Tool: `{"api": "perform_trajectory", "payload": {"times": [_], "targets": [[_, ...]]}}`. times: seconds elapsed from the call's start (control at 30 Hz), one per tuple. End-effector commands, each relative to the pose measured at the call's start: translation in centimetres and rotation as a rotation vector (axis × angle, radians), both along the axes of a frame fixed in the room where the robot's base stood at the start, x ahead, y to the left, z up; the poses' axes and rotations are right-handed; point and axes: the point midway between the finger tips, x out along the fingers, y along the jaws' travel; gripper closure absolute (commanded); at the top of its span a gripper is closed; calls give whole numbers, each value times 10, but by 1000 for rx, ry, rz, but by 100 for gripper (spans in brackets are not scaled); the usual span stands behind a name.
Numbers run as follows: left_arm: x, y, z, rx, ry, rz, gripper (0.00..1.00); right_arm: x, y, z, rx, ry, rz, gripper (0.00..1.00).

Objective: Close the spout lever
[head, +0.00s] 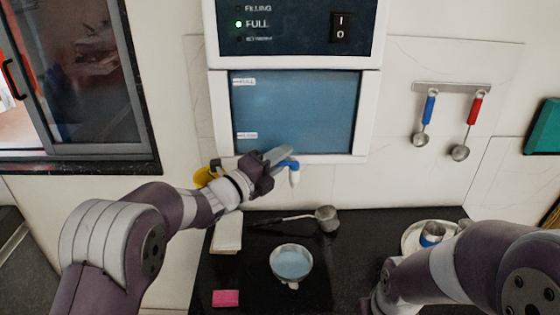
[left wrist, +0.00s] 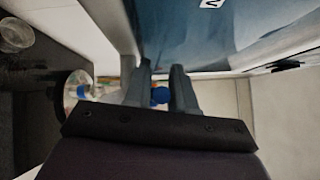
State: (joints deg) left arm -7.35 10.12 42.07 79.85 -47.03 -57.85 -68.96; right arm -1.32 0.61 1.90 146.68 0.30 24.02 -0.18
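The spout (head: 294,178) is a small white piece under the lower edge of the blue-fronted dispenser, and its blue lever (head: 288,164) sits on top of it. My left gripper (head: 275,160) reaches the lever from the left and hides part of it. In the left wrist view the fingers stand a narrow gap apart, with the rounded blue lever end (left wrist: 160,95) filling that gap. The left gripper looks shut on the lever. No stream of water is visible under the spout. My right arm is at the lower right, and its gripper is not visible.
A bowl (head: 291,264) of bluish liquid stands on the dark counter below the spout. A ladle (head: 326,218), a white block (head: 228,231) and a pink sponge (head: 226,298) lie around it. The dispenser tank (head: 295,105) is just behind my gripper.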

Motion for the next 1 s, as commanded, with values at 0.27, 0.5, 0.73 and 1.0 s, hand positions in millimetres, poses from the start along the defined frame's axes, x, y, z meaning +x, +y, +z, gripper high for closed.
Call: {"api": "perform_trajectory", "payload": {"times": [0.27,0.5,0.73,1.0], "targets": [[-1,1,-1,0,1,1,75,0,0,-1,0,0,0,57],[-21,23,-6,1,1,4,75,0,0,-13,0,0,0,57],[-57,61,-10,1,0,4,75,0,0,-28,0,0,0,57],[-86,89,-10,0,1,2,75,0,0,-36,0,0,0,57]]}}
